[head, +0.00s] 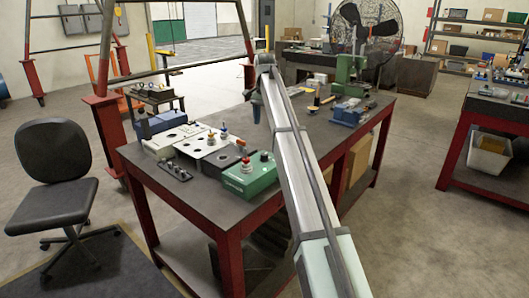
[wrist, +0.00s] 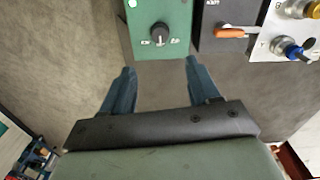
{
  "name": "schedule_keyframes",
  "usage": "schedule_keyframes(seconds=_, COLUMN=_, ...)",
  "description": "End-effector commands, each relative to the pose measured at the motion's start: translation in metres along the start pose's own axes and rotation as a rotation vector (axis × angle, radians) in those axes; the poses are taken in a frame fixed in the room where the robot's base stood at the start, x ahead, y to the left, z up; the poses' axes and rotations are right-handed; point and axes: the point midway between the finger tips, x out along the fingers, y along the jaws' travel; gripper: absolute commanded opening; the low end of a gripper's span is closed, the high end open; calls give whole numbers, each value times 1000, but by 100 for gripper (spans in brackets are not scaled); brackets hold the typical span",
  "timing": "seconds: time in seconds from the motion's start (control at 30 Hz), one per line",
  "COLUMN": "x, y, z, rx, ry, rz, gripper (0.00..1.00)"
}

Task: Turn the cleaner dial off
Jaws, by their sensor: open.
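The green control box (head: 247,177) sits near the front edge of the workbench. It fills the top middle of the wrist view (wrist: 174,12). Its face carries a round black dial (wrist: 160,33) with a pale pointer mark toward the bottom of the picture. Small labels flank the dial and are too small to read. The dial also shows in the head view (head: 264,156). My gripper (wrist: 163,75) is open and empty, its two blue fingers apart. In the wrist view the dial lies beyond the fingertips, between their lines, untouched. In the head view my gripper (head: 256,110) hangs above the bench.
Beside the green box is a dark box with an orange lever (wrist: 229,31). Next to that is a pale panel with a blue knob (wrist: 291,50) and a yellow-topped knob (wrist: 297,9). A green press (head: 348,76) stands farther back. A black chair (head: 53,170) stands left of the workbench (head: 200,208).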

Motion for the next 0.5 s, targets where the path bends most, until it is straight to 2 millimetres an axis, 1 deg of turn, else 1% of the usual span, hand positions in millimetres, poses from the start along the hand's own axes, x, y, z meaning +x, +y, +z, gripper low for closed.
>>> schedule_keyframes(seconds=0.17, x=18, y=1, z=2, rx=-2, ry=-3, rz=2, gripper=60)
schedule_keyframes(seconds=0.5, x=77, y=1, z=2, rx=-1, ry=-3, rz=2, gripper=60)
